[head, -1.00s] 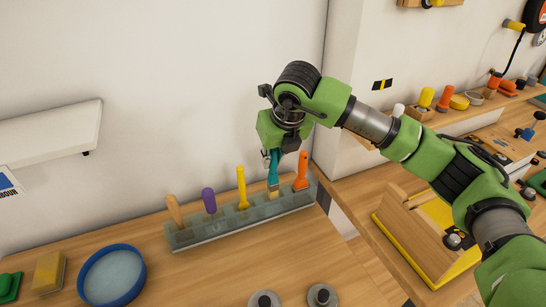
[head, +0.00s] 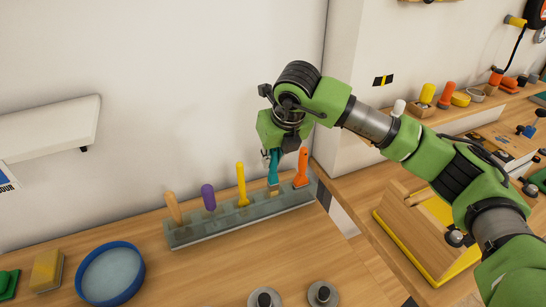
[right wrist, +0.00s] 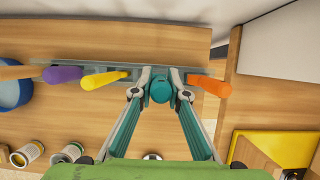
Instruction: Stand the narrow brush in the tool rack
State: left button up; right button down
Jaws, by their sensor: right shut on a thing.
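The narrow brush (head: 273,168) has a teal handle and stands upright in a slot of the tool rack, between the yellow tool and the orange tool. Its lower end is inside the rack. The tool rack (head: 205,234) is a long translucent grey block on the wooden bench. My right gripper (right wrist: 160,88) is shut on the teal handle, seen from above in the right wrist view. In the head view the gripper is above the rack and partly hides the handle top. My left gripper is not in view.
The rack also holds a wooden-handled tool (head: 173,208), a purple tool (head: 208,197), a yellow tool (head: 241,184) and an orange tool (head: 302,168). A blue round dish (head: 110,274) and a yellow sponge (head: 47,269) lie left. A wall is close behind.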

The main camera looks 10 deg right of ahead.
aim_at(273, 170)
jog(key=shift+f+b, duration=1.9)
jog(key=shift+f, duration=0.2)
jog(key=c, duration=1.9)
grip_release()
jog(key=shift+r, duration=0.25)
jog(key=v, duration=1.1)
jog(key=shift+s+r, duration=0.15)
jog(key=shift+r, duration=0.15)
